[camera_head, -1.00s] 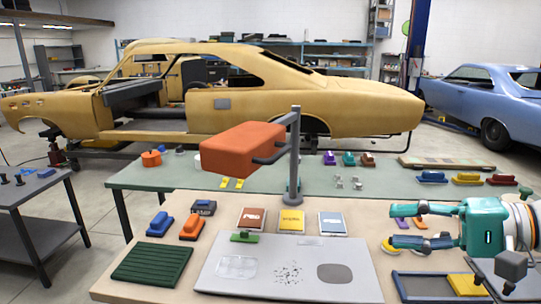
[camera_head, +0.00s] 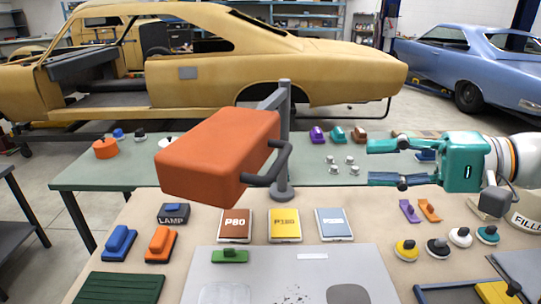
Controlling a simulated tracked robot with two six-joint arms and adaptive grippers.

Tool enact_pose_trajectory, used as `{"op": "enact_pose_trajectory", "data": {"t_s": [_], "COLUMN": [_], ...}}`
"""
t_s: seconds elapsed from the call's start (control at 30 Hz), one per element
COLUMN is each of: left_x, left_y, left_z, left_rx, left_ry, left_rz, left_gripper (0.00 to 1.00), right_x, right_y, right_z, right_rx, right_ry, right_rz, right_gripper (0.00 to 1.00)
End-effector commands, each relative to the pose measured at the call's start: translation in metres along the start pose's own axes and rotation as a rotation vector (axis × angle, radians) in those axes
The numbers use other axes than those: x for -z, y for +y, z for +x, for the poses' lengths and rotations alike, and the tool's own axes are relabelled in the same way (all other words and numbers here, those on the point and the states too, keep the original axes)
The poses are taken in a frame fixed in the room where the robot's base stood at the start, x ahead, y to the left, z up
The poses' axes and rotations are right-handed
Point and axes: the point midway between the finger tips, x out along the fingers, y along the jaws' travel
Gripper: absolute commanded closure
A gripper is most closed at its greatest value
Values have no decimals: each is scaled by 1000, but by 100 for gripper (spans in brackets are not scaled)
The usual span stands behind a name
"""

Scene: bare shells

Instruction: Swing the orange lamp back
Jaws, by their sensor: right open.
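The orange lamp (camera_head: 215,155) is a boxy orange head on a grey upright post (camera_head: 284,130). Its head reaches out to the left of the post, over the back of the near table. A dark grey handle (camera_head: 268,172) sticks out from its right side. My right gripper (camera_head: 370,163) is to the right of the lamp, fingers pointing left towards the handle. It is open and empty, apart from the handle and the post. My left gripper is not in view.
Boxes marked P80 (camera_head: 236,225) and P180 (camera_head: 285,225) lie below the lamp. A grey panel (camera_head: 300,262) lies in front. Several round knobs and an open blue-edged tray (camera_head: 430,292) are at the right. A green table (camera_head: 90,175) stands behind.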

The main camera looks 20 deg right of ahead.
Motion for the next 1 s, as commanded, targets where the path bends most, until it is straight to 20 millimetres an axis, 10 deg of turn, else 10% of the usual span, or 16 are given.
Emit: {"op": "enact_pose_trajectory", "data": {"t_s": [0.7, 1.0], "left_x": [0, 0], "left_y": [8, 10], "left_z": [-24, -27], "left_rx": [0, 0], "left_ry": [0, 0], "left_rz": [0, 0], "left_gripper": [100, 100], "right_x": [-2, -1], "right_y": [-1, 0], "right_z": [136, 164], "right_rx": [-3, -2], "right_ry": [-10, -5], "right_rz": [0, 0], "right_gripper": [59, 59]}}
